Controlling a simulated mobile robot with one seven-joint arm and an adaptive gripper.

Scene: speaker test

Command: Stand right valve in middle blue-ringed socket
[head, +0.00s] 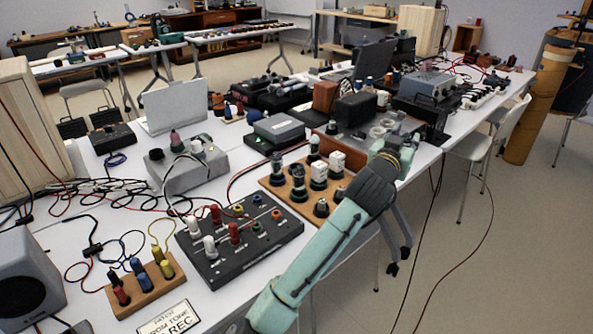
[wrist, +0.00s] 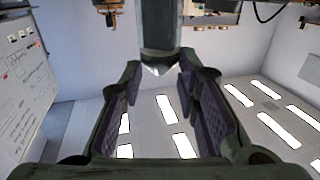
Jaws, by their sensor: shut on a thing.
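In the wrist view my gripper (wrist: 158,82) is shut on a dark grey-green thing (wrist: 159,30) that runs out of the top of the picture. It has a pale end near the fingertips and looks like the right valve, but its shape is cut off. In the head view my arm reaches over the table's right edge, beside the wooden board (head: 268,187) with several dark and white valves (head: 319,174). The fingertips and the held thing are not clear there. A grey chassis with round, pale-rimmed sockets (head: 378,132) lies just behind my wrist. I cannot make out blue rings there.
A black panel (head: 213,266) with red and white knobs and coloured sockets stands in front of the board. A grey box (head: 187,174), a small white-topped device (head: 275,128) and dark boxes crowd the table. Loose cables lie at left. A white chair (head: 499,140) stands at right.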

